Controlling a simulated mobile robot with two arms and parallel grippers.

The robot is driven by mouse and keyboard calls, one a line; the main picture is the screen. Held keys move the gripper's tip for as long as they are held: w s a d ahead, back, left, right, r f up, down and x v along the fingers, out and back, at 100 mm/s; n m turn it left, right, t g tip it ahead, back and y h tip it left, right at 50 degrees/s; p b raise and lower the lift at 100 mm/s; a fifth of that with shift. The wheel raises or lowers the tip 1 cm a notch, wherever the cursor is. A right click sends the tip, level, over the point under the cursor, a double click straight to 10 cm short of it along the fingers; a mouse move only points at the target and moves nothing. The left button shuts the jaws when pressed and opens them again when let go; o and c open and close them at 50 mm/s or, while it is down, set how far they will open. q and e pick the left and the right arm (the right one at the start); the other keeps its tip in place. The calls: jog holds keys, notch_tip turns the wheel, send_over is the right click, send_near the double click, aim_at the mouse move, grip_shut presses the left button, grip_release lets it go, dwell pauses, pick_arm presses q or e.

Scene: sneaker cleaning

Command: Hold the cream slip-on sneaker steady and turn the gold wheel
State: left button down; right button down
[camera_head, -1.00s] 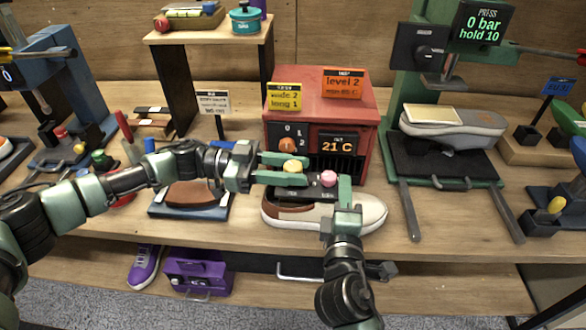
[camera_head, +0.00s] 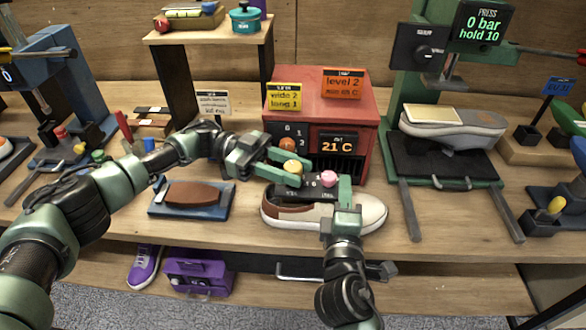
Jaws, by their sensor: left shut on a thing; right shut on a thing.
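The cream slip-on sneaker (camera_head: 372,212) lies on its sole on the bench, toe to the right, with a brown patch at its left end. A black block with small dials (camera_head: 297,191) sits in its opening. The gold wheel (camera_head: 293,167) stands at the top of the block, with a pink wheel (camera_head: 328,178) to its right. My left gripper (camera_head: 291,168) reaches in from the left and is shut on the gold wheel. My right gripper (camera_head: 344,192) comes from the front and is shut on the sneaker near its middle; its far finger's contact is partly hidden.
A red heater box (camera_head: 362,102) reading 21 C stands close behind the sneaker. A blue tray (camera_head: 158,209) with a brown pad lies to the left. A green press (camera_head: 399,175) holding a grey shoe stands at the right. The shelf below holds a purple sneaker (camera_head: 145,266) and a purple box (camera_head: 198,277).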

pick_arm(q)
jog(key=c, duration=1)
grip_release()
jog(key=shift+o, duration=0.2)
jog(key=shift+t, duration=0.3)
